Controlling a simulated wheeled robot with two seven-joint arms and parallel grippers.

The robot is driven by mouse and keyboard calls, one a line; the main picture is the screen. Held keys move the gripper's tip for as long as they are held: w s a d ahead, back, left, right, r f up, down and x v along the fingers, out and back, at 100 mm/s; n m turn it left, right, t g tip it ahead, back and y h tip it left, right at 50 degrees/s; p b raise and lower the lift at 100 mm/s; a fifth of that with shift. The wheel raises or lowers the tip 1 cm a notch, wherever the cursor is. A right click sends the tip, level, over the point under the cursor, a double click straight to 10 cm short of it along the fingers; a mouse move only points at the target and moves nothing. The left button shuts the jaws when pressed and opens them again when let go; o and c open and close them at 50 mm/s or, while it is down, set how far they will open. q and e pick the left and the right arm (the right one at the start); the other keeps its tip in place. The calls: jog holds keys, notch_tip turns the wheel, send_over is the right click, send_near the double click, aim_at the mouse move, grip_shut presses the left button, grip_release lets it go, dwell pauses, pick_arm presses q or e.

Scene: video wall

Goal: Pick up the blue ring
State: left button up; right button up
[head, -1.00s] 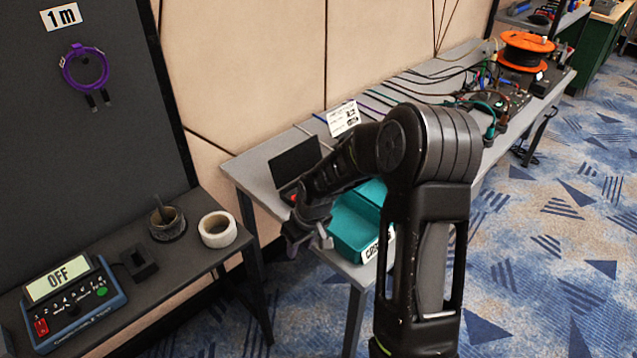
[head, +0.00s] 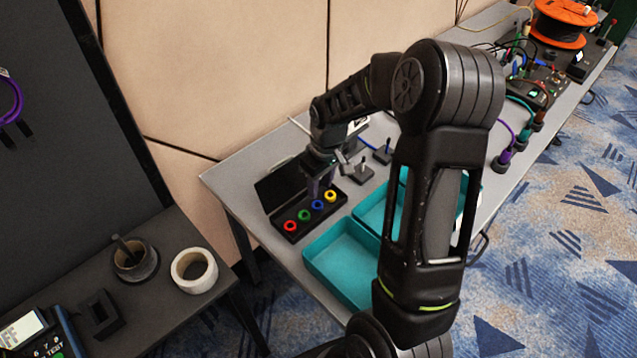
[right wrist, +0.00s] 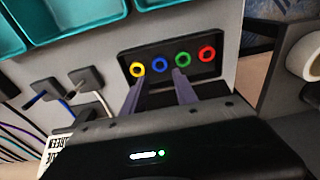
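The blue ring (head: 317,205) sits in a row between the green ring (head: 304,215) and the yellow ring (head: 330,195), in a black open case (head: 281,226) on the grey table. It also shows in the right wrist view (right wrist: 160,64). My right gripper (head: 318,186) is over the case, just behind the blue ring in the head view. In the right wrist view its two fingers (right wrist: 160,82) are apart and empty, pointing toward the blue ring from either side. The exact gap to the ring is hard to tell. My left gripper is not in view.
The red ring (head: 290,226) is at the case's left end. Teal bins (head: 340,262) stand in front of the case. Small dark stands (head: 360,171) are to its right. A tape roll (head: 194,270) and a dark cup (head: 135,262) are on the left table.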

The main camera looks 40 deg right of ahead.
aim_at(318, 201)
jog(key=shift+r, duration=0.15)
jog(key=shift+w+f, duration=0.2)
jog(key=shift+f, duration=1.15)
jog(key=shift+f+p, duration=0.35)
jog(key=shift+p, duration=0.05)
jog(key=f+p, duration=0.1)
jog(key=f, duration=0.3)
jog(key=shift+w+f, duration=0.2)
